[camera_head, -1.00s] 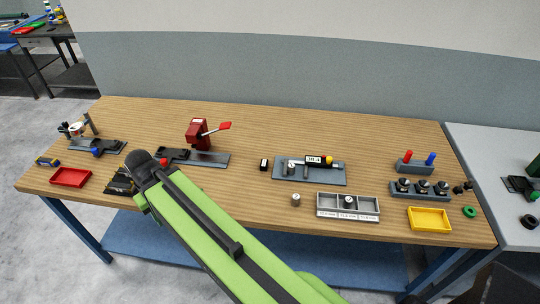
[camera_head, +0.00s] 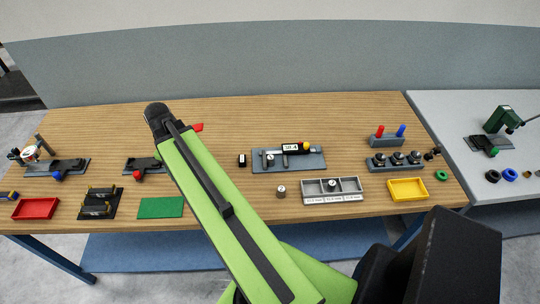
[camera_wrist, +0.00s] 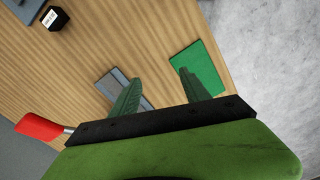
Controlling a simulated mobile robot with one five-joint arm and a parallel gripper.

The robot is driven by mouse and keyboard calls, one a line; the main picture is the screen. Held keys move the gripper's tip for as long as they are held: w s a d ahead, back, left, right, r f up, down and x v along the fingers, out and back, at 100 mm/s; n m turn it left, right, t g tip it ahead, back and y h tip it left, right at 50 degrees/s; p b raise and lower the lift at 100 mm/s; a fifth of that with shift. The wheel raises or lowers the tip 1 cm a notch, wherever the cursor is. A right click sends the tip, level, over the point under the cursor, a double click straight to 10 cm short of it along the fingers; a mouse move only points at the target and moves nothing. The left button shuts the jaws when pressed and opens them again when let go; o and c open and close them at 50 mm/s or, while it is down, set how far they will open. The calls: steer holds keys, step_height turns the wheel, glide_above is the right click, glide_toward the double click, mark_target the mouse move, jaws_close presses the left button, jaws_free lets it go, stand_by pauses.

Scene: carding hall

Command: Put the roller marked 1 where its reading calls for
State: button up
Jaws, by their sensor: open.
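A small metal roller (camera_head: 281,191) stands loose on the table, left of a grey three-compartment tray (camera_head: 305,199). Another roller (camera_head: 331,184) sits in the tray's middle compartment. I cannot make out which roller is marked 1, and the display and tray label digits are too small to be sure of. My gripper (camera_wrist: 160,76) is open and empty above the wooden table, hidden in the head view.
A green mat (camera_head: 160,207), a red tray (camera_head: 35,209) and black fixtures lie at the left. A small black block (camera_head: 242,160) stands left of the gauge. A yellow tray (camera_head: 407,190) and a knob rack (camera_head: 396,163) are at the right. Table around the loose roller is clear.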

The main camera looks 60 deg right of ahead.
steer(key=s+d+r+n+p, duration=0.15)
steer(key=s+d, duration=0.25)
steer(key=d, duration=0.4)
steer(key=s+d+r+n+p, duration=0.15)
steer(key=s+d, duration=0.25)
steer(key=d, duration=0.4)
step_height(320, 180, up, 3)
steer(key=n+p, duration=0.1)
glide_above(270, 157)
steer(key=f+b, duration=1.2)
steer(key=shift+s+d+f, duration=0.15)
steer(key=shift+s+f, duration=0.15)
steer(key=shift+f, duration=0.1)
steer(key=shift+r, duration=0.1)
steer(key=f+b, duration=0.5)
steer(key=shift+w+f, duration=0.2)
steer(key=shift+w, duration=0.05)
steer(key=shift+r, duration=0.15)
jaws_close()
